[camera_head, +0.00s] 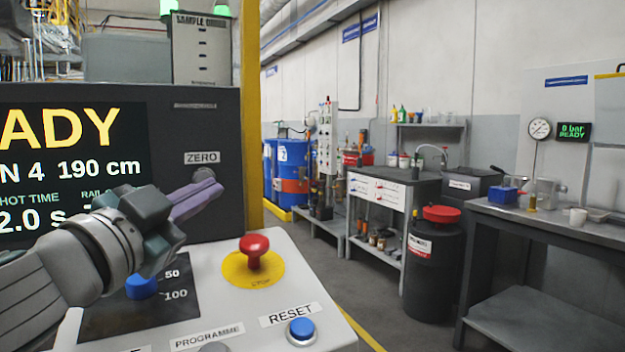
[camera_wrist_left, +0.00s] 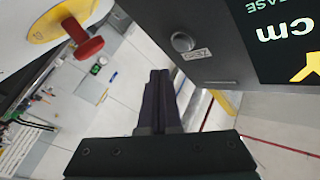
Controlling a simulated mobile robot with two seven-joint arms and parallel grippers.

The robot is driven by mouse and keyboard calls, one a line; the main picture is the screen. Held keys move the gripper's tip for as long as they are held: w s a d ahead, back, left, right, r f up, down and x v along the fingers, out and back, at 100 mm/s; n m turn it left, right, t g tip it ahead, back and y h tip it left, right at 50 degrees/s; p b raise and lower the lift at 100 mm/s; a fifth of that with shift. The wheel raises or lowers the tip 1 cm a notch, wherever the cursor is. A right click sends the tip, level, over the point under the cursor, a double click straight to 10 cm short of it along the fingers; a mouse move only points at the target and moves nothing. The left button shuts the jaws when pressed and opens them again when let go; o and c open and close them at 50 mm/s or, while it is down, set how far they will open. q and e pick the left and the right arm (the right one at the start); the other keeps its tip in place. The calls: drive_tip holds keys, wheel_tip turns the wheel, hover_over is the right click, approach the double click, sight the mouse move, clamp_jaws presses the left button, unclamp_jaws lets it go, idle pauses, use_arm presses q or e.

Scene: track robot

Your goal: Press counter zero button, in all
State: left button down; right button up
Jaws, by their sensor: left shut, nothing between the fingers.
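The counter zero button (camera_head: 205,174) is a round grey button under a ZERO label (camera_head: 202,157) on the dark display panel (camera_head: 215,120). My left gripper (camera_head: 213,188) is shut and empty, its purple-grey fingers in front of the button's lower part in the head view. In the left wrist view the button (camera_wrist_left: 183,41) shows clear, a little beyond and to the right of the shut fingertips (camera_wrist_left: 160,74). The fingertips look close to the button but apart from it. My right gripper is in neither view.
A red mushroom stop button (camera_head: 254,249) on a yellow disc stands on the sloping console below the fingers. A blue RESET button (camera_head: 301,329) and a blue knob (camera_head: 142,287) are also there. A yellow post (camera_head: 251,110) rises right of the panel.

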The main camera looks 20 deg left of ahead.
use_arm(q)
drive_tip(key=shift+w+a, duration=0.8)
drive_tip(key=shift+a, duration=0.15)
drive_tip(key=shift+w+a, duration=0.1)
idle(1.4)
drive_tip(key=shift+w+a, duration=0.2)
drive_tip(key=shift+a, duration=0.05)
drive_tip(key=shift+w+a, duration=0.3)
drive_tip(key=shift+a, duration=0.05)
idle(0.8)
drive_tip(key=shift+s+d, duration=0.6)
drive_tip(key=shift+d, duration=0.05)
drive_tip(key=shift+d, duration=0.1)
